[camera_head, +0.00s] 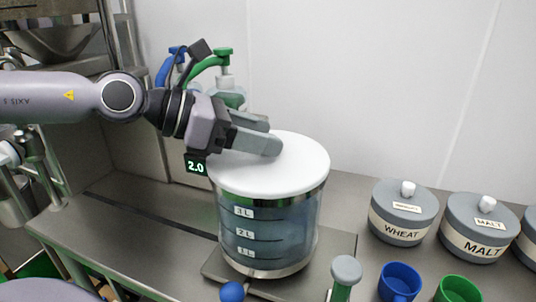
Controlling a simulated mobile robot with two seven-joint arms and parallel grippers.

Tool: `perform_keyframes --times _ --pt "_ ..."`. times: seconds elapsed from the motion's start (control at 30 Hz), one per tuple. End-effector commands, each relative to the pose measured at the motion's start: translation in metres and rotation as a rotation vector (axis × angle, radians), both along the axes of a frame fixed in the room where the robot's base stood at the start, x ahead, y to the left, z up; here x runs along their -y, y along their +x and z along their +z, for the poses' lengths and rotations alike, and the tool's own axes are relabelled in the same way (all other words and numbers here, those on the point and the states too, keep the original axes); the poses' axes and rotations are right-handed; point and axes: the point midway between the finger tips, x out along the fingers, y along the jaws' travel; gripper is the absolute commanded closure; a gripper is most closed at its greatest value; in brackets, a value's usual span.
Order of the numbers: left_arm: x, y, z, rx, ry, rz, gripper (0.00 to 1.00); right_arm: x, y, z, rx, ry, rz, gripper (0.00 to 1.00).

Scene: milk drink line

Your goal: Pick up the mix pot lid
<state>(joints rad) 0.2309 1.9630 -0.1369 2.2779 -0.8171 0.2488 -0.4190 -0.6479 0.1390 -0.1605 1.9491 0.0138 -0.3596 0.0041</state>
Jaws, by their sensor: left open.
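The mix pot lid (300,160) is a flat white disc lying level on top of the mix pot (285,228). The pot is clear-walled, with litre marks and a metal band at its base. My left gripper (275,135) comes in from the left over the lid's back left part. Its two grey fingers are apart and point right, low over the lid. My right gripper is not in view.
Pumps with blue and green tops (222,62) stand behind my arm. A display reading 2.0 (195,165) is left of the pot. Lidded wheat (403,213) and malt (480,228) canisters and blue (399,284) and green (458,290) cups stand at the right. The counter left of the pot is mostly clear.

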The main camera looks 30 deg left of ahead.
Motion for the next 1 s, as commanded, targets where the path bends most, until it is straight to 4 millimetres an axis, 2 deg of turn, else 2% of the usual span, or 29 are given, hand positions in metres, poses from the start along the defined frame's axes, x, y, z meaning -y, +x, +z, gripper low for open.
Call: perform_keyframes --times 0.3,0.73,0.9,0.93,1.0 --pt "0.009 0.011 -0.006 -0.002 0.001 0.0 0.4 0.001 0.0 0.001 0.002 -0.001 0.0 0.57" --pt "0.012 0.014 -0.007 0.001 -0.001 -0.001 0.4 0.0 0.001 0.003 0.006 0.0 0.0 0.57" --pt "0.012 0.014 -0.007 0.001 -0.001 -0.001 0.95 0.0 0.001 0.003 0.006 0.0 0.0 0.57" --pt "0.012 0.014 -0.007 0.001 -0.001 -0.001 1.0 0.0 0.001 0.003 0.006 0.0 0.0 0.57" --pt "0.012 0.014 -0.007 0.002 -0.001 -0.001 1.0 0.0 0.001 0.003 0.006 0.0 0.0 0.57"
